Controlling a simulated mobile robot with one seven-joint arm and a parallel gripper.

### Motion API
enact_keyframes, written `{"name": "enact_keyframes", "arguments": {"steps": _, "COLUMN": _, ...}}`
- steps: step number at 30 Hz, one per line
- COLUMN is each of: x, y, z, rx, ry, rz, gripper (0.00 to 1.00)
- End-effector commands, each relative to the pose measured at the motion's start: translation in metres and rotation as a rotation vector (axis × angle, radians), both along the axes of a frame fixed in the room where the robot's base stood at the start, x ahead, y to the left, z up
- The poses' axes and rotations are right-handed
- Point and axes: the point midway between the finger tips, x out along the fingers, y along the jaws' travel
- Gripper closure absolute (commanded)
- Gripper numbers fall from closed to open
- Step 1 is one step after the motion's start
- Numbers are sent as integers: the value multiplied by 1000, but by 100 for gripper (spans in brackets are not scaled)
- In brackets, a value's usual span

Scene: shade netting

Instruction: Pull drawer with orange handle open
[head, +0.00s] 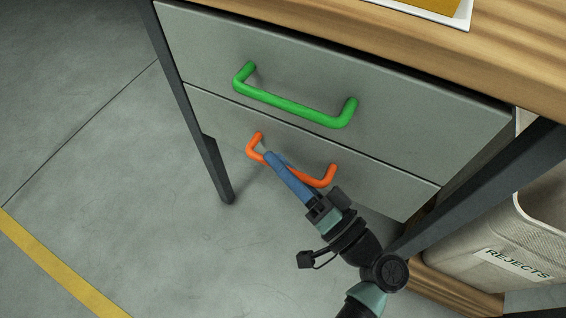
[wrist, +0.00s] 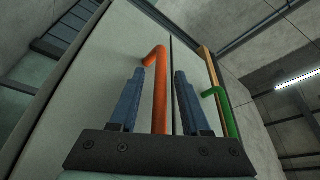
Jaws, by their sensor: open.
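The orange handle (head: 318,179) is a bar pull on the lower grey drawer (head: 215,117), which is shut. In the wrist view the orange handle (wrist: 161,90) runs between the two blue fingers of my gripper (wrist: 158,85). My gripper (head: 270,158) is open, with its fingertips at the handle's middle-left part in the head view. The fingers are apart, one on each side of the bar in the wrist view; I cannot tell whether either touches it. Part of the handle is hidden behind the fingers in the head view.
A green handle (head: 295,106) is on the upper drawer (head: 330,75), also shut; it shows in the wrist view (wrist: 226,112). A wooden top (head: 500,50) is above. A dark table leg (head: 208,150) stands left. A bin labelled REJECTS (head: 535,225) stands right. Floor at left is clear.

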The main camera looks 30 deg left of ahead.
Motion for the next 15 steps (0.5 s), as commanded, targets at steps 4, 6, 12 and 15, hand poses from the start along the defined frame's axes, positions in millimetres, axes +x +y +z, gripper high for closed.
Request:
{"name": "enact_keyframes", "arguments": {"steps": 4, "x": 0, "y": 0, "z": 0, "rx": 0, "ry": 0, "rz": 0, "gripper": 67}}
{"name": "enact_keyframes", "arguments": {"steps": 6, "x": 0, "y": 0, "z": 0, "rx": 0, "ry": -1, "rz": 0, "gripper": 80}}
{"name": "enact_keyframes", "arguments": {"steps": 12, "x": 0, "y": 0, "z": 0, "rx": 0, "ry": 0, "rz": 0, "gripper": 100}}
{"name": "enact_keyframes", "arguments": {"steps": 15, "x": 0, "y": 0, "z": 0, "rx": 0, "ry": 0, "rz": 0, "gripper": 100}}
